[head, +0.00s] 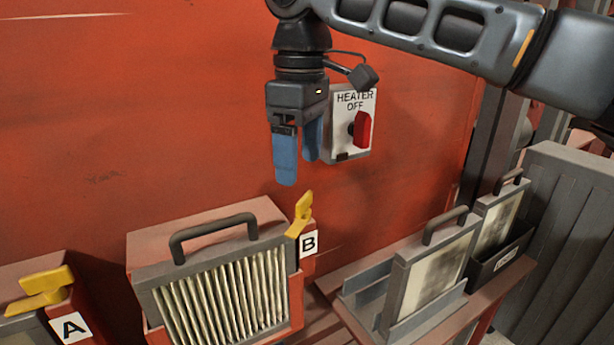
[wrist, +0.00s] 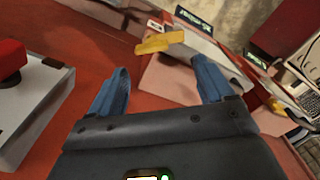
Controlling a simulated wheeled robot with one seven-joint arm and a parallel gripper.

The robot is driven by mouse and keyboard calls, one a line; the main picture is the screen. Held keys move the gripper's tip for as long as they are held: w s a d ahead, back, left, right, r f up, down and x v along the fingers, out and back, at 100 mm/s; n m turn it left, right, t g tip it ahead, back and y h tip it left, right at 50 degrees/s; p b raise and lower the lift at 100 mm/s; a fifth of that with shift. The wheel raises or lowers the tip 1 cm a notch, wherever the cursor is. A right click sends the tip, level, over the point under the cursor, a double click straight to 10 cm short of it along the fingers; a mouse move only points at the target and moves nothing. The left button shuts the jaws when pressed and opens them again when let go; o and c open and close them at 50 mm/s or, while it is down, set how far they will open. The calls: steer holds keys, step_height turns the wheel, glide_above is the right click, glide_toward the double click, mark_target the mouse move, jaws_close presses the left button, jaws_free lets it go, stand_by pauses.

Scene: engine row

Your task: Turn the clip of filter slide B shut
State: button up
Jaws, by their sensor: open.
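Filter slide B (head: 212,267) is a grey-framed pleated filter with a dark handle, seated in a red housing in the lower middle of the head view. Its yellow clip (head: 301,214) is at the top right corner, above the B label (head: 309,243), and points up at a tilt. My gripper (head: 298,170) has two blue fingers pointing down, above the clip and apart from it. The fingers are open and empty. In the wrist view, a yellow clip (wrist: 160,42) lies beyond the gap between the fingertips (wrist: 160,70).
A HEATER OFF panel (head: 352,122) with a red switch is on the red wall, close behind my gripper. Slide A's yellow clip (head: 42,290) is at lower left. Dirty-looking filters (head: 432,275) stand in a rack at right. Bare red wall is left of my gripper.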

mark_target(304, 197)
steer(key=shift+w+d+r, duration=0.2)
steer(key=shift+w+d, duration=0.05)
steer(key=shift+w, duration=0.2)
steer(key=shift+w+f, duration=0.15)
steer(key=shift+f, duration=3.6)
steer(key=c, duration=1)
steer(key=shift+c, duration=0.2)
